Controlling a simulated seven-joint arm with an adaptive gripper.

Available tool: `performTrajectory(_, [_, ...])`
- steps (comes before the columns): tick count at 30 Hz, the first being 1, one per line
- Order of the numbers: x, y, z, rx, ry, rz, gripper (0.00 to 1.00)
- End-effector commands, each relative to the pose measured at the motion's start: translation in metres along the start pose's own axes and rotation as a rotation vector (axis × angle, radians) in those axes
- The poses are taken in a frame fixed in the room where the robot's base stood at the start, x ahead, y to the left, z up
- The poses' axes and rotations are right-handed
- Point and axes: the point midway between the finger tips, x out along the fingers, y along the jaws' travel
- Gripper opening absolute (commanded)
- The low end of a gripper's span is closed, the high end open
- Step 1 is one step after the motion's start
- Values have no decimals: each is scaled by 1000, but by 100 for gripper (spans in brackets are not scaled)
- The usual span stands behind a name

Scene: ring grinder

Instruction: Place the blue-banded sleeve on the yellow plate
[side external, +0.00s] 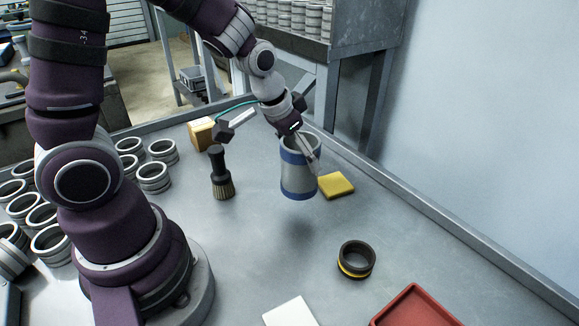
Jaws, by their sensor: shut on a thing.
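The blue-banded sleeve (299,174) is a grey metal cylinder with blue bands near its top and bottom. It is roughly upright and appears held above the table, with a soft shadow on the surface below it. My gripper (308,148) is shut on the sleeve's upper wall at the right of its rim. The yellow plate (336,186) is a small flat square on the table, just right of and behind the sleeve in the picture. The sleeve's lower edge hides no more than the plate's left margin.
A black ring with a yellow band (356,260), a red tray (415,308) and a white plate (290,313) lie at the front. A brush (220,175) and a wooden block (202,133) stand left of the sleeve. Several grey rings (153,177) crowd the left. A raised edge borders the table.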

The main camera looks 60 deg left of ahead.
Motion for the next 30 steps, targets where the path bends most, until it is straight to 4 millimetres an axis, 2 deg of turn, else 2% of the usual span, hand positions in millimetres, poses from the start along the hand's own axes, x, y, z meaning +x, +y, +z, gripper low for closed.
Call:
performTrajectory(1, [8,-1,-13,-1,-1,0,32])
performTrajectory(6, [30,-5,-53,0,-2,1,32])
performTrajectory(12, [45,-8,-82,-2,-3,1,32])
performTrajectory(16, [51,-8,-91,-2,-3,1,32])
performTrajectory(21, [79,-8,-78,-2,-5,1,32])
performTrajectory(30, [82,-9,-77,-2,-2,0,32])
